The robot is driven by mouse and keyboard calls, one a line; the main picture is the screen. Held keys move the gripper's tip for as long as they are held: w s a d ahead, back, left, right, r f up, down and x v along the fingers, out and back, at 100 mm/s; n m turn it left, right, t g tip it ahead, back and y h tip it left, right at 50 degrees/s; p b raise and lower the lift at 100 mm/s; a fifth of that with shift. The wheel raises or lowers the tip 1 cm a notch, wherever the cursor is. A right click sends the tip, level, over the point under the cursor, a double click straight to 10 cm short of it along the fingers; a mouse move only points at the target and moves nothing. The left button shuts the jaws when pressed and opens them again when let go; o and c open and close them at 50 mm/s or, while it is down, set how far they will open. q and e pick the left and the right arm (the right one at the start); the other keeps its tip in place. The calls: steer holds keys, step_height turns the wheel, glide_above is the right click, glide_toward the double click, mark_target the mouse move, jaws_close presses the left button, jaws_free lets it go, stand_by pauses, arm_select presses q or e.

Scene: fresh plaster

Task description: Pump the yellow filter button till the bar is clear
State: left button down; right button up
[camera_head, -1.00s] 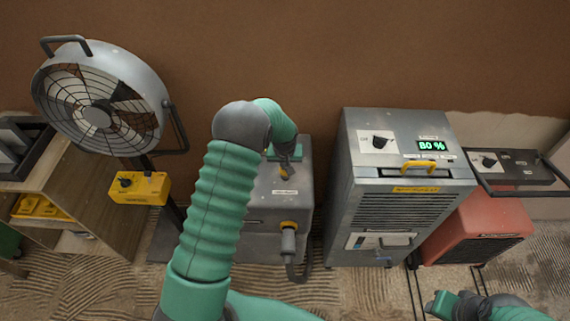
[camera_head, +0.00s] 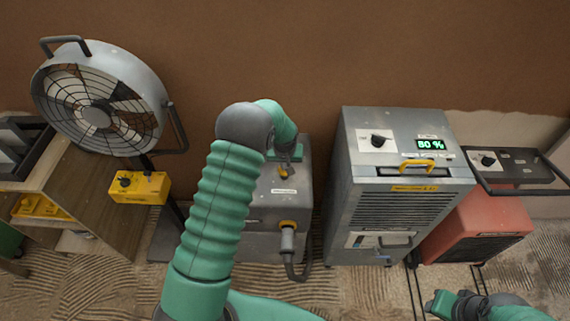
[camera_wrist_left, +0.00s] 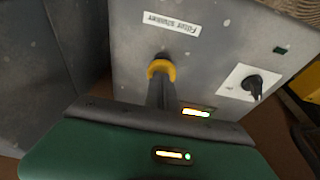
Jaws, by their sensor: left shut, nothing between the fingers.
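The yellow filter button (camera_wrist_left: 161,68) sits on a grey machine (camera_head: 262,214) under a "Filter shaker" label (camera_wrist_left: 172,23). In the wrist view the shut, empty fingers of my left gripper (camera_wrist_left: 161,84) lie over the button and hide part of it. Contact looks likely, but its depth cannot be told. A lit bar (camera_wrist_left: 196,113) glows orange, pale and green on the machine, partly hidden by my gripper. In the head view my left gripper (camera_head: 287,166) points down at the machine's top. My right gripper (camera_head: 440,302) is at the lower right, its jaws unclear.
A black knob (camera_wrist_left: 252,85) is on a white plate beside the button. A fan (camera_head: 97,115) with a yellow control box (camera_head: 139,188) stands left. A grey dehumidifier-like unit (camera_head: 395,220) with a green percent display stands right, beside a red machine (camera_head: 478,230).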

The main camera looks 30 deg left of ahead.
arm_select(q)
steer(key=v, duration=1.2)
steer(key=shift+w+b, duration=0.2)
steer(key=shift+b, duration=0.1)
arm_select(e)
steer(key=shift+s+d+r, duration=0.1)
steer(key=shift+s+r, duration=0.05)
steer(key=shift+r, duration=0.25)
arm_select(q)
steer(key=shift+a+r, duration=0.1)
